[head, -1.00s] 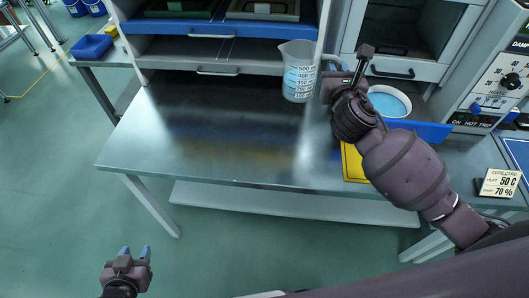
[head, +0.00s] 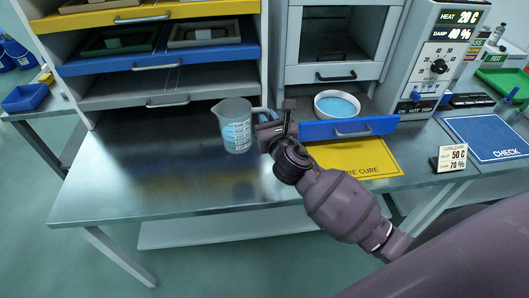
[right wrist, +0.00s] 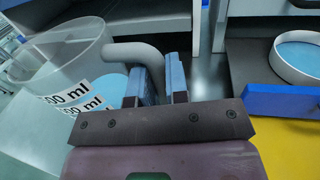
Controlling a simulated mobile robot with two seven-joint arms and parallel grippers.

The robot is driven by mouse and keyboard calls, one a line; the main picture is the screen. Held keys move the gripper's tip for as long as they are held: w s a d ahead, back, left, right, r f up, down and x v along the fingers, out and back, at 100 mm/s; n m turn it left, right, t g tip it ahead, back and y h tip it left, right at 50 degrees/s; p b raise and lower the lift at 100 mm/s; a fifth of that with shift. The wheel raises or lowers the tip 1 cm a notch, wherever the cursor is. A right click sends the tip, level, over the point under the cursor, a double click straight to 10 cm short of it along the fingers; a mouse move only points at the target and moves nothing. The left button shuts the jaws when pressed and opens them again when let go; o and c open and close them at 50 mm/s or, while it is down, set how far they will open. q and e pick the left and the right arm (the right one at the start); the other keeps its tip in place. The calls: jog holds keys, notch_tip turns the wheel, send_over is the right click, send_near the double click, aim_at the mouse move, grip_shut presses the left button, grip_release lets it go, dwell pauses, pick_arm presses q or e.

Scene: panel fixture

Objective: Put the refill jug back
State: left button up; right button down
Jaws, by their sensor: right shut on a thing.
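The refill jug (head: 236,128) is a clear measuring jug with printed marks and blue liquid low inside. It is a little tilted, over the metal bench (head: 150,185); I cannot tell whether its base touches the bench. My right gripper (head: 268,130) is shut on the jug's handle, at the jug's right side. In the right wrist view the jug (right wrist: 65,65) fills the upper left, and its grey handle runs between the blue fingertips of the gripper (right wrist: 160,82). My left gripper is out of view.
A round white dish (head: 337,105) of blue liquid sits in the open blue-fronted drawer (head: 350,128). A yellow mat (head: 355,160), a small sign card (head: 452,158) and a control panel (head: 437,55) are to the right. A drawer rack (head: 160,65) stands behind. The bench's left is clear.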

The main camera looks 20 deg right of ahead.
notch_tip(320, 180, down, 11)
jog(key=b, duration=0.4)
jog(key=shift+f+b, duration=0.25)
jog(key=shift+b, duration=0.05)
jog(key=shift+r, duration=0.2)
jog(key=shift+f, duration=0.25)
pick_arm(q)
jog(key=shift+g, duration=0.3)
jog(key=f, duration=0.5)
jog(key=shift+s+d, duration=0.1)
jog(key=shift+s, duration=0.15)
pick_arm(e)
jog(key=c, duration=1.1)
grip_release()
